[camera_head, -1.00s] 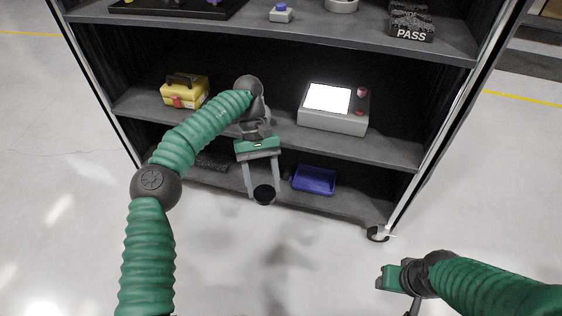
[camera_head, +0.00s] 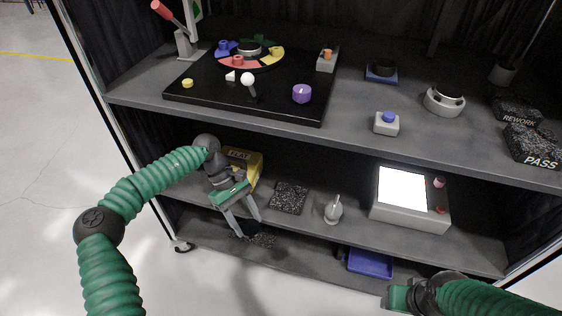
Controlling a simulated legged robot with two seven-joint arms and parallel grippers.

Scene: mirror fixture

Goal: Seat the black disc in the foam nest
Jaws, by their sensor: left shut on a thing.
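My left gripper (camera_head: 246,229) points down in front of the shelf unit, its two grey fingers shut on the black disc (camera_head: 247,231). The disc is dark against the dark lower shelf, so its outline is hard to see. A square black speckled foam pad (camera_head: 289,197), which looks like the foam nest, lies on the middle shelf, right of the gripper and apart from it.
A yellow case (camera_head: 243,164) stands behind my left wrist. A small silver item (camera_head: 333,209) and a grey box with a lit panel (camera_head: 403,203) stand right of the pad. A blue tray (camera_head: 369,263) is below. The upper shelf edge (camera_head: 330,137) overhangs.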

